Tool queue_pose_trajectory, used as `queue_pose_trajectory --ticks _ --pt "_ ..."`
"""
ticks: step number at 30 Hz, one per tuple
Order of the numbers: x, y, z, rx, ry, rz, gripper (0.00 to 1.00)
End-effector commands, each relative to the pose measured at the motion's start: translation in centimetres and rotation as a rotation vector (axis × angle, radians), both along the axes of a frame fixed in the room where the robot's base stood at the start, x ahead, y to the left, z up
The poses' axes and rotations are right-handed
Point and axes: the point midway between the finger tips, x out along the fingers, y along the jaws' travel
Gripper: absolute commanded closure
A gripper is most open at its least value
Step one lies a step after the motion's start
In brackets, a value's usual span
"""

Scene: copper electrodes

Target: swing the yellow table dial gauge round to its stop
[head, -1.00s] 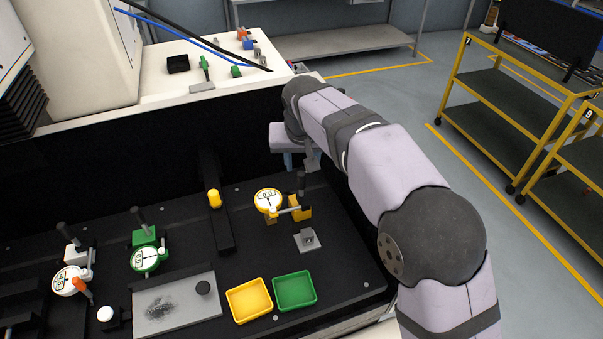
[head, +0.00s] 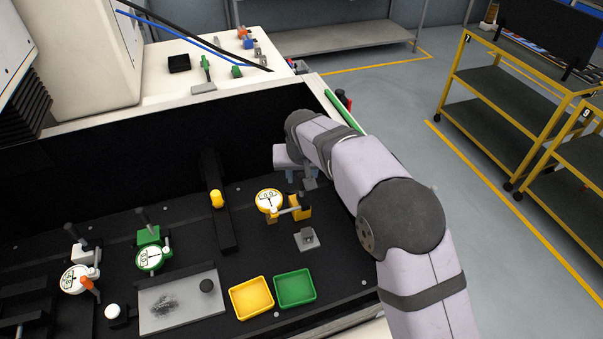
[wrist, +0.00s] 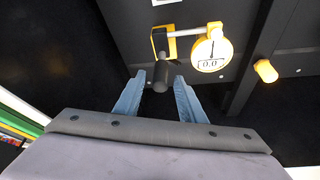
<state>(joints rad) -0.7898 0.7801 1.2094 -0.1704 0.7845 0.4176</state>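The yellow table dial gauge (head: 269,200) stands on the black table right of centre in the head view, its round white face turned up. An arm joins it to a yellow base block (head: 301,207) with a dark upright post (head: 302,190). In the wrist view the dial (wrist: 209,50) is right of the post (wrist: 162,76). My gripper (wrist: 161,78) has its two blue fingers apart, with the dark post between or just beyond the fingertips. I cannot tell whether they touch it. In the head view the gripper (head: 302,174) is at the post, partly hidden by my wrist.
A grey metal block (head: 307,239) sits in front of the gauge. Yellow (head: 251,298) and green (head: 295,288) trays lie nearer the front edge. A yellow-capped peg (head: 216,199) on a black rail is to the left. Green (head: 150,257) and white (head: 75,279) gauges stand farther left.

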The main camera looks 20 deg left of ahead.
Motion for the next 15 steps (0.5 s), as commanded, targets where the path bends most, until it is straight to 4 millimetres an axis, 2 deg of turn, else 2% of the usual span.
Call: queue_pose_trajectory --ticks 3,4,8,15 --pt "0.01 0.00 0.00 0.000 0.000 0.000 0.63" --pt "0.00 0.00 0.01 0.000 0.000 0.000 0.68" --pt "-0.01 0.00 0.02 0.000 0.000 0.000 0.99" --pt "0.00 -0.02 0.05 -0.001 0.000 0.004 1.00"
